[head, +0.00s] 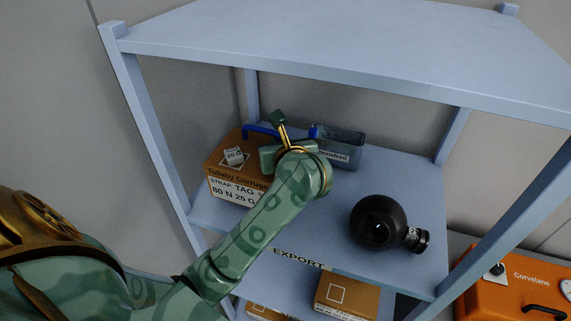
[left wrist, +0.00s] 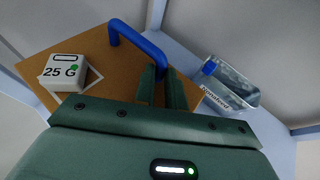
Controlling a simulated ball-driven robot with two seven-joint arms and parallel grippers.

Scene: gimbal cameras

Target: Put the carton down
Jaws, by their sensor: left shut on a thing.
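The carton (head: 223,186) is a brown box with a white printed label on its front. It is at the left of the shelf's middle board; I cannot tell whether its base touches the board. A blue handle (head: 258,130) arches over its top. In the left wrist view the carton's brown top (left wrist: 92,43) and the handle (left wrist: 130,36) show. My left gripper (left wrist: 161,84) is shut on the handle's near end, and it covers part of the carton in the head view (head: 277,138). My right gripper is not in view.
A white 25 G block (head: 234,156) sits on the carton's top. A clear bluish bin (head: 342,145) stands just right of the carton. A round black flask (head: 377,220) lies further right. Shelf posts and an upper board (head: 330,40) frame the space. More brown cartons (head: 345,296) sit below.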

